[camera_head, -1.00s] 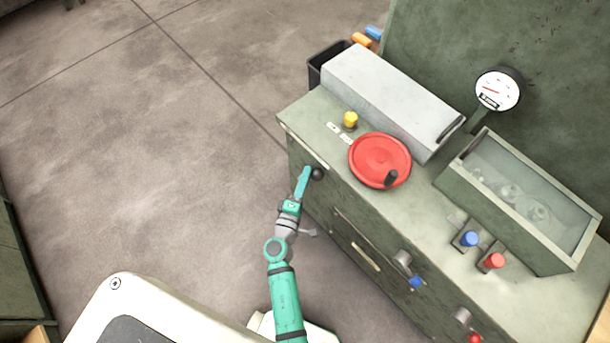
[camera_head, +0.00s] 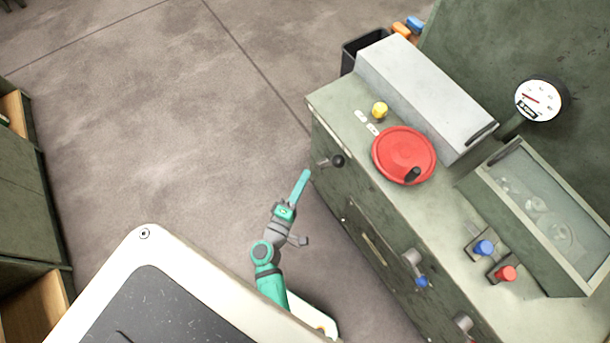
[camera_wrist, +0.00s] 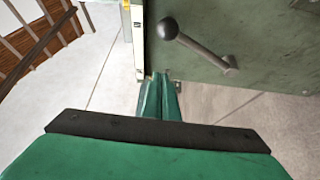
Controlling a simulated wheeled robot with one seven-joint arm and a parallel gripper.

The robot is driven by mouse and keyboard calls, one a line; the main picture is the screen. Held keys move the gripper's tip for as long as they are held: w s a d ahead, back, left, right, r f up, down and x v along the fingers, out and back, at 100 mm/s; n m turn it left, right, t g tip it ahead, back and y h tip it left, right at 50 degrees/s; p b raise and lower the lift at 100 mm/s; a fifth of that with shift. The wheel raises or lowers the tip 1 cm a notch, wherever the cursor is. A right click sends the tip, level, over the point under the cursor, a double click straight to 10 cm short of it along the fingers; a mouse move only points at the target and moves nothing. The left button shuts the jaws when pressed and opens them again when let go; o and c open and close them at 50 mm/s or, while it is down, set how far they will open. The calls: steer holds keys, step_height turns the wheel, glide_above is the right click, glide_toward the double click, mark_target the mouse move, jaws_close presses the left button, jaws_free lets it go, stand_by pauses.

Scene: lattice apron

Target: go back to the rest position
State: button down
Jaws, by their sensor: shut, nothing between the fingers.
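My gripper (camera_head: 304,175) is shut and empty at the end of my teal and grey arm. In the head view it is over the floor, just left of the green cabinet's (camera_head: 335,165) end, apart from it. In the wrist view its closed teal fingers (camera_wrist: 160,95) point away from me, below a lever with a dark ball knob (camera_wrist: 168,28). The same black knob (camera_head: 338,160) shows in the head view on the cabinet's side, a little right of my fingertips.
The cabinet top carries a red handwheel (camera_head: 402,150), yellow button (camera_head: 379,110), grey box (camera_head: 425,90), glass-topped case (camera_head: 540,215) and gauge (camera_head: 541,98). Blue-tipped lever (camera_head: 420,280) juts from the front. Shelving (camera_head: 25,200) stands at the left. Open floor (camera_head: 170,120) lies between.

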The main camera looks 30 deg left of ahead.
stand_by(0.4)
steer(key=s+d+f+m+g, duration=0.5)
steer(key=s+d+m, duration=0.2)
steer(key=s+d, duration=0.5)
steer(key=s+d+r+m, duration=0.2)
steer(key=d+r+m, duration=0.1)
steer(key=r, duration=0.3)
steer(key=s+d+r+m+t+h, duration=0.1)
steer(key=s+d+r+m, duration=0.2)
steer(key=r+m, duration=0.2)
steer(key=s+d+r+m+t+h, duration=0.1)
steer(key=s+d+r+m, duration=0.2)
steer(key=r, duration=0.5)
steer(key=shift+s+r+m, duration=0.15)
steer(key=shift+m, duration=0.45)
